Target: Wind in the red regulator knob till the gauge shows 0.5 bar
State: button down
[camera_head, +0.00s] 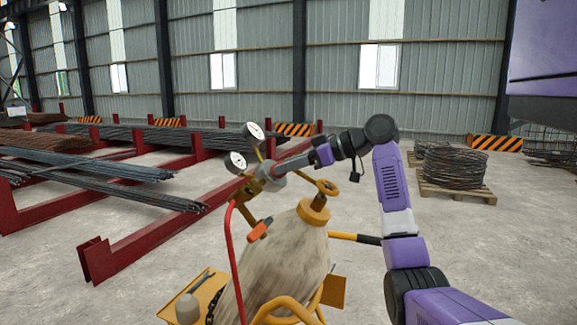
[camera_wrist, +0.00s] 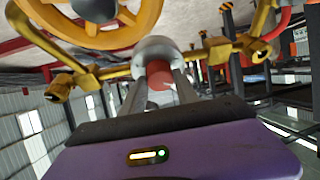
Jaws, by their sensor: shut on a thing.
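The red regulator knob (camera_wrist: 160,74) sits on a grey regulator body (camera_wrist: 155,48) in the wrist view. My gripper (camera_wrist: 158,84) is shut on the knob, one finger on each side of it. Two round white-faced gauges, an upper one (camera_head: 255,130) and a lower one (camera_head: 236,160), stand on the regulator. Their needles are too small to read.
A red hose (camera_head: 233,215) hangs left of the cylinder, beside an orange-handled torch part (camera_head: 259,230). A yellow trolley tray (camera_head: 205,300) holds a wrench. Red racks with rebar (camera_head: 90,180) lie left. Wire coils (camera_head: 455,166) sit on a pallet at right.

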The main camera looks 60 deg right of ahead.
jog(key=shift+a+r+m+p, duration=0.15)
jog(key=shift+r+m+p, duration=0.1)
jog(key=shift+m+p, duration=0.6)
jog(key=shift+m+h+p, duration=0.5)
jog(key=shift+m+p, duration=0.45)
jog(key=shift+m, duration=0.3)
jog(key=shift+f+m+h+p, duration=0.2)
jog(key=shift+m+h+p, duration=0.25)
jog(key=shift+m, duration=0.55)
jog(key=c, duration=0.9)
grip_release()
jog(key=shift+s, duration=0.1)
jog(key=b+v, duration=0.1)
jog(key=v, duration=0.6)
jog(key=shift+s+r, duration=0.1)
jog(key=shift+s, duration=0.25)
